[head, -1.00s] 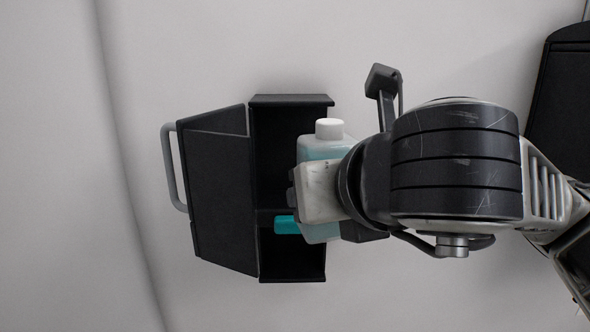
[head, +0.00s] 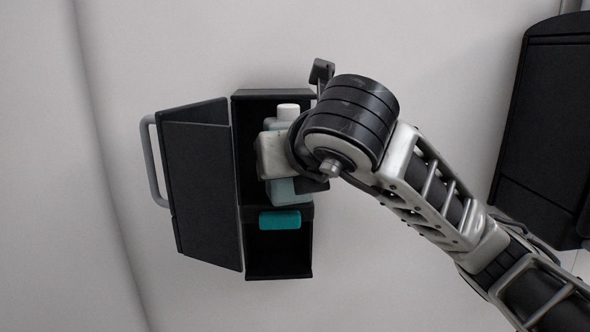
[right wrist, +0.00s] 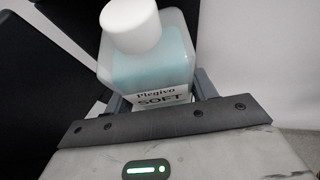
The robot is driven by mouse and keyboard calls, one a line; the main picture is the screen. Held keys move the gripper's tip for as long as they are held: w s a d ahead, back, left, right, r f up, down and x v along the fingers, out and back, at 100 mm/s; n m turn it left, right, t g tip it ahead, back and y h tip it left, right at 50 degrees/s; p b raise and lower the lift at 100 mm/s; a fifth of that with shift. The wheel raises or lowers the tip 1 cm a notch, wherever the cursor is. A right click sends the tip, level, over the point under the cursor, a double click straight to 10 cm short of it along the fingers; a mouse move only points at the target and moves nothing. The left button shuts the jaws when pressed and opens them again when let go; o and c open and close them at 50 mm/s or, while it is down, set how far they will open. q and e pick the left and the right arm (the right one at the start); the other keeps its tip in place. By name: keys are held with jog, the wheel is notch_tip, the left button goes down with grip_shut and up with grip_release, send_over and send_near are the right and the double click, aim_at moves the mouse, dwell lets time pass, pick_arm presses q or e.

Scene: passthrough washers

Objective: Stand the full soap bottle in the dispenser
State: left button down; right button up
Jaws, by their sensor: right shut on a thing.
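The soap bottle (head: 285,190) has a white cap and pale blue soap showing through its body. It is upright inside the upper part of the open black dispenser (head: 280,266). My right gripper (head: 287,160) is shut on the bottle and hides its middle in the head view. In the right wrist view the bottle (right wrist: 150,68) stands between the fingers, with its cap and part of its label showing. I cannot tell whether its base touches the ledge below. My left gripper is not in view.
The dispenser's door (head: 203,190), with a grey handle (head: 153,165), hangs open to the left. A teal block (head: 280,220) sits on the dispenser front below the bottle. Another black unit (head: 545,125) is on the wall at right.

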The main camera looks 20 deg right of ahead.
jog(key=shift+w+d+p, duration=0.1)
jog(key=shift+w+p, duration=0.25)
jog(key=shift+w, duration=0.9)
jog(key=shift+w+p, duration=0.4)
jog(key=shift+w, duration=1.3)
jog(key=shift+f+b, duration=0.65)
jog(key=shift+w, duration=0.1)
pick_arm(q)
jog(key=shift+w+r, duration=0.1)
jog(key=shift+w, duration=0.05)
